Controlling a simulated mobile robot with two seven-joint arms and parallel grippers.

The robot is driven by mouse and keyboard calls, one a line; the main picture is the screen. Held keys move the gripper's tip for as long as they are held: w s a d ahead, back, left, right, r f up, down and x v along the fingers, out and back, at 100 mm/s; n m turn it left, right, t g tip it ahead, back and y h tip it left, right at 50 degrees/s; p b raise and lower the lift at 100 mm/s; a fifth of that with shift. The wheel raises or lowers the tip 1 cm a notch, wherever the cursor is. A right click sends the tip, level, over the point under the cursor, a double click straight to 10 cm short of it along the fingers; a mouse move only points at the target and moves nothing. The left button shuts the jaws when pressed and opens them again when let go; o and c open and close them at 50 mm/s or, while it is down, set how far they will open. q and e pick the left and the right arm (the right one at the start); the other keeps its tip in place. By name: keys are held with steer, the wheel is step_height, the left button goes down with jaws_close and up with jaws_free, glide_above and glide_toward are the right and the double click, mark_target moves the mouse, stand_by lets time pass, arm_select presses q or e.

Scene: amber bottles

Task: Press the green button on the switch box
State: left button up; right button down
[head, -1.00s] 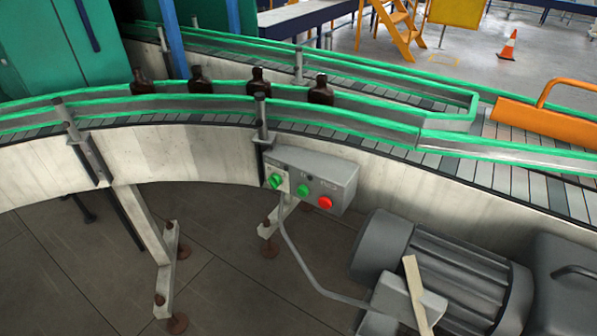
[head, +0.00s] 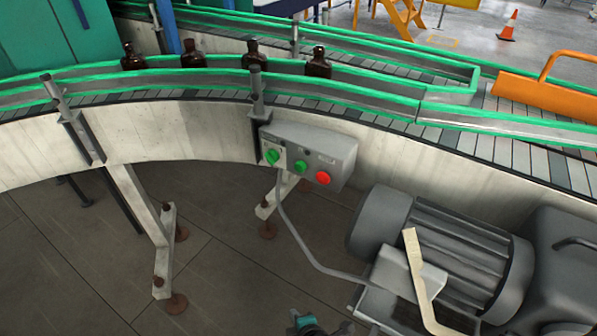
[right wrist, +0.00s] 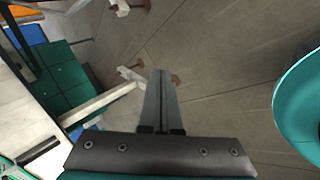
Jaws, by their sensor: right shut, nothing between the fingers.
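The grey switch box (head: 310,155) is mounted on the side of the conveyor in the head view. Its front carries a green knob (head: 272,157) at the left, a green button (head: 300,166) in the middle and a red button (head: 323,177) at the right. My right gripper (head: 318,327) just shows at the bottom edge of the head view, well below the box and apart from it. In the right wrist view its fingers (right wrist: 160,75) are shut and empty, over the floor. The box cannot be made out in that view. My left gripper is not in view.
A grey motor (head: 440,250) with a pale lever (head: 420,275) stands right of and below the box. A cable (head: 300,240) hangs from the box toward it. Several amber bottles (head: 318,64) stand on the conveyor above. The floor (head: 240,270) below left is partly clear, with conveyor legs (head: 160,250).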

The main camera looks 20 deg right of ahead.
mark_target(300, 167)
steer(key=w+r+n+t+h+b, duration=0.1)
steer(key=w+r+n+t, duration=0.3)
steer(key=r, duration=0.9)
steer(key=w+r+n+t+h, duration=0.1)
steer(key=w+r+n+t, duration=0.2)
steer(key=w+r+n, duration=0.4)
steer(key=w+r, duration=0.3)
steer(key=r, duration=0.4)
steer(key=shift+w+t+b, duration=0.15)
steer(key=shift+t+b, duration=0.2)
steer(key=shift+t, duration=0.05)
steer(key=w+d+p, duration=0.1)
steer(key=w+d, duration=0.4)
steer(key=d, duration=0.2)
steer(key=shift+w, duration=0.25)
steer(key=shift+p, duration=0.3)
steer(key=shift+w+d, duration=0.25)
steer(key=shift+d, duration=0.05)
